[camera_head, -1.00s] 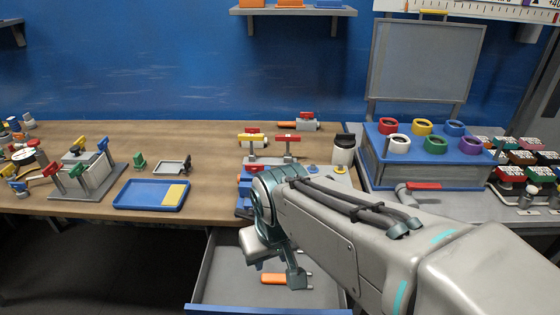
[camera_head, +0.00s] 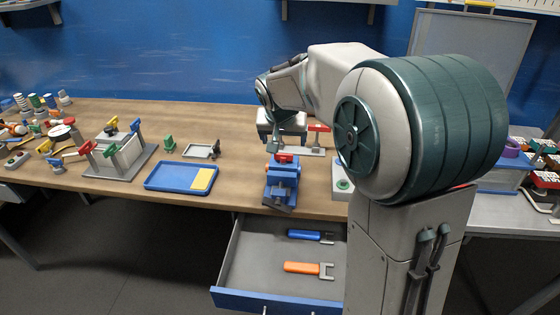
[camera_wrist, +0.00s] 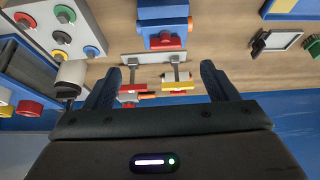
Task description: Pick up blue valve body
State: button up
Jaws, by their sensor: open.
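My gripper (camera_head: 284,142) hangs over the back of the table, open and empty. In the wrist view its two dark fingers (camera_wrist: 163,86) are spread wide. A grey rack holding valves with red and yellow handles (camera_wrist: 178,85) shows between and beyond them. In the head view only the red handle (camera_head: 319,128) shows clearly; the rest is behind my gripper. A blue block-like body with a red part on top (camera_head: 283,186) stands at the table's front edge, apart from my gripper. It also shows at the top of the wrist view (camera_wrist: 163,22). I cannot tell whether it is the valve body.
A blue tray with a yellow patch (camera_head: 180,178) lies left of the blue body. A drawer (camera_head: 275,298) is open below, holding blue and orange tools. A grey stand with coloured handles (camera_head: 120,155) is further left.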

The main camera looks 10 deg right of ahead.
aim_at(283, 154)
jog(key=x, duration=0.5)
jog(key=w+p+x, duration=0.1)
jog(key=x, duration=0.3)
jog(key=p+x, duration=0.1)
jog(key=x, duration=0.4)
jog(key=shift+w+a, duration=0.15)
jog(key=shift+w, duration=0.3)
jog(key=c, duration=1.3)
jog(key=shift+r, duration=0.1)
jog(key=shift+c, duration=1.1)
jog(key=shift+r, duration=0.1)
